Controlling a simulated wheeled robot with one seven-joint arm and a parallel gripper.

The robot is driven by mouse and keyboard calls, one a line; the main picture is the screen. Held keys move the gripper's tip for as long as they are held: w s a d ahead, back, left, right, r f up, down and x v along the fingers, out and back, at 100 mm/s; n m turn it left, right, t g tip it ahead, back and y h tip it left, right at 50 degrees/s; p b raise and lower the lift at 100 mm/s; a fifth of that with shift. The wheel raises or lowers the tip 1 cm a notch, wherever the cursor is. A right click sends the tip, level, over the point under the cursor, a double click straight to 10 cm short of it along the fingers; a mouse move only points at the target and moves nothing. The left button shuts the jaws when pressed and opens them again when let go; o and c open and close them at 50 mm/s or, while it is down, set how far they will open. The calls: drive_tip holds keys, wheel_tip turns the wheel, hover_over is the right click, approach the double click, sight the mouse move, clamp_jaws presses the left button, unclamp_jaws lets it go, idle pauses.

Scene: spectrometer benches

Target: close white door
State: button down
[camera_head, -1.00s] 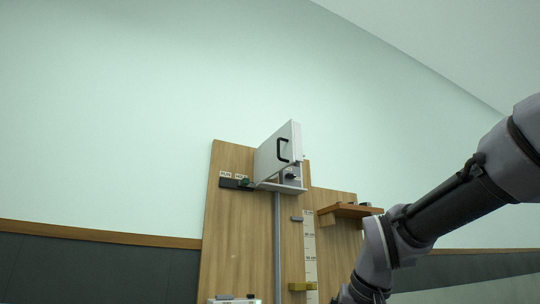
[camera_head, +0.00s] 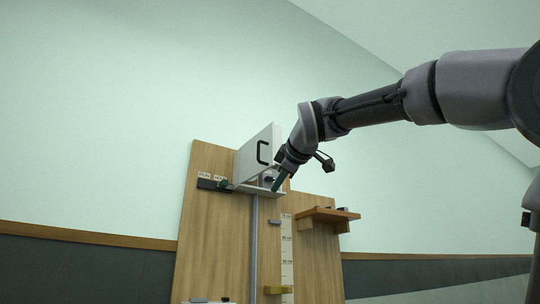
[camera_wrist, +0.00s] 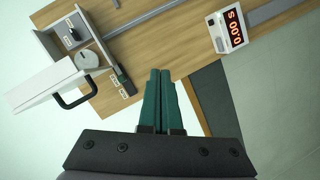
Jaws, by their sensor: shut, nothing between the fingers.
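The white door (camera_head: 255,150) with its black C-shaped handle (camera_head: 263,152) stands open, swung out from a small white shelf-like box (camera_head: 262,190) on the wooden board. In the wrist view the door (camera_wrist: 42,84) and its handle (camera_wrist: 78,98) are at the left, with the open box holding a round knob (camera_wrist: 88,60) and a small dark switch (camera_wrist: 70,35). My gripper (camera_head: 277,184) is just right of the door in the head view, in front of the box. Its green fingers (camera_wrist: 159,74) are shut and empty, apart from the handle in the wrist view.
A wooden shelf (camera_head: 322,215) juts out to the right. A dark labelled bar (camera_head: 212,184) is left of the box. A height scale (camera_head: 287,250) runs down the board.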

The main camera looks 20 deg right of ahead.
sight(272, 154)
wheel_tip(272, 154, up, 13)
drive_tip(key=s+a+n+t, duration=0.2)
drive_tip(key=n+t, duration=0.1)
drive_tip(key=n, duration=0.3)
drive_tip(key=shift+y, duration=0.3)
drive_tip(key=shift+w+d+r, duration=0.1)
drive_tip(key=shift+w+d, duration=0.4)
drive_tip(key=shift+w, duration=1.4)
drive_tip(key=shift+w+d+r, duration=0.1)
drive_tip(key=shift+w+d, duration=0.35)
drive_tip(key=shift+w, duration=1.45)
drive_tip(key=shift+w+d, duration=0.5)
drive_tip(key=shift+w, duration=1.4)
drive_tip(key=shift+d, duration=0.1)
